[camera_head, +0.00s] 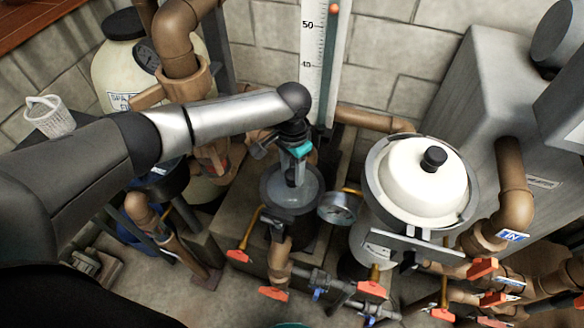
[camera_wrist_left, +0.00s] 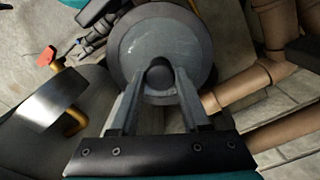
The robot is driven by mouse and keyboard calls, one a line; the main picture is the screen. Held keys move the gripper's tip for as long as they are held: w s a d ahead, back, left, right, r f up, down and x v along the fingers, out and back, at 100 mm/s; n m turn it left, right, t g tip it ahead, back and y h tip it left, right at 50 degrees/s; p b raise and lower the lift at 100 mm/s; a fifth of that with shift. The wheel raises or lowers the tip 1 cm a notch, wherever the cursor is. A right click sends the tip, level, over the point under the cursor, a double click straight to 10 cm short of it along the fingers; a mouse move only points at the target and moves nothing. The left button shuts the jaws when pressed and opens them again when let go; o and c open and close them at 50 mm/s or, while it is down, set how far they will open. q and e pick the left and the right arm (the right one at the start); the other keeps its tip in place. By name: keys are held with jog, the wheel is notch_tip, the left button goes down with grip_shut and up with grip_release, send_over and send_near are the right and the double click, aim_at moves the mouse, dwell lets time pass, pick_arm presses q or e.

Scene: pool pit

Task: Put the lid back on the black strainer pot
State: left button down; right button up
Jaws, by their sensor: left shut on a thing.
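My left gripper (camera_head: 294,176) comes down from above and is shut on the dark knob (camera_wrist_left: 160,74) of a round, see-through grey lid (camera_head: 310,190). In the left wrist view the two fingers (camera_wrist_left: 159,84) stand on either side of the knob, and the lid (camera_wrist_left: 160,35) spreads out beyond them. The lid is over the top of the black strainer pot (camera_head: 287,226) and looks roughly level. I cannot tell whether its rim touches the pot. Lid and gripper hide most of the pot's mouth. My right gripper is in neither view.
A pressure gauge (camera_head: 337,208) stands close right of the pot. A large filter with a white dome (camera_head: 418,184) is further right. Several orange-handled valves (camera_head: 273,293) and brown pipes crowd the front. A white basket (camera_head: 50,121) sits at the far left.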

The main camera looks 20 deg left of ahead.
pick_arm(q)
jog(key=shift+p, duration=0.4)
jog(key=shift+f, duration=0.2)
dwell(1.1)
jog(key=shift+p, duration=0.55)
jog(key=shift+c, duration=1.5)
grip_release()
jog(key=shift+o, duration=0.3)
jog(key=shift+r+p, duration=3.5)
jog(key=shift+p, duration=0.5)
